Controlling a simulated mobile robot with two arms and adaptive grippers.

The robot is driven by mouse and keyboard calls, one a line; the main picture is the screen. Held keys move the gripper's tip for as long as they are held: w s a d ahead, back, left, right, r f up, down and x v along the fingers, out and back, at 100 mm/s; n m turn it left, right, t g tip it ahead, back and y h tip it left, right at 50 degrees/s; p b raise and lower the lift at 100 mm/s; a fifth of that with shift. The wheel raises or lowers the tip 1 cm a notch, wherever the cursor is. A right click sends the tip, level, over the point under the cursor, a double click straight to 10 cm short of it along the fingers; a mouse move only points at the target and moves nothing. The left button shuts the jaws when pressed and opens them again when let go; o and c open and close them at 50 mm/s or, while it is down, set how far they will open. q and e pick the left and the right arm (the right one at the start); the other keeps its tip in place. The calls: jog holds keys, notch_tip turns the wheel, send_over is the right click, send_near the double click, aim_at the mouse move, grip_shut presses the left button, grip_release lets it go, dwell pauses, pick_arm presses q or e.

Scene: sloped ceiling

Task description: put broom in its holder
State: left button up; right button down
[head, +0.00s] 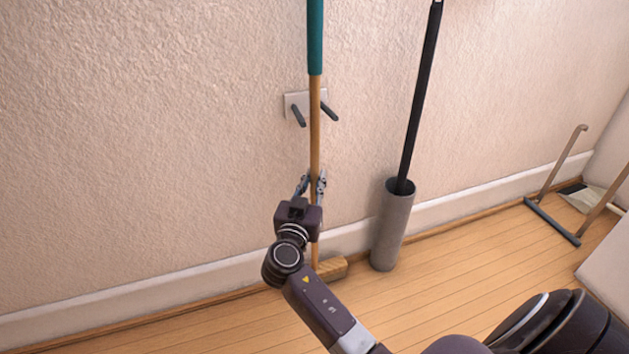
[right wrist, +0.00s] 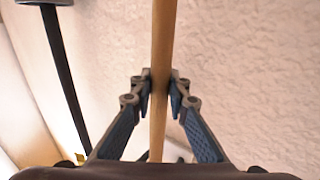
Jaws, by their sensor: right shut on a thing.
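The broom (head: 315,130) stands almost upright by the wall, with a teal upper grip, a wooden handle and a block-like head (head: 331,268) at the floor, partly hidden by my arm. The holder (head: 292,103) is a pale wall plate with two dark prongs. In the head view the handle crosses between the prongs; I cannot tell how deep it sits. My right gripper (head: 312,185) is shut on the handle below the holder. The right wrist view shows its fingers (right wrist: 160,86) on both sides of the wooden handle (right wrist: 161,45). My left gripper is out of view.
A grey cylinder (head: 390,235) stands right of the broom with a black pole (head: 420,100) in it. The pole also shows in the right wrist view (right wrist: 64,80). A metal-legged frame (head: 553,215) stands at the far right. Wooden floor on the left is clear.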

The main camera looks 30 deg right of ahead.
jog(key=c, duration=2.3)
grip_release()
jog(key=shift+f, duration=0.15)
jog(key=o, duration=0.4)
jog(key=shift+r, duration=0.2)
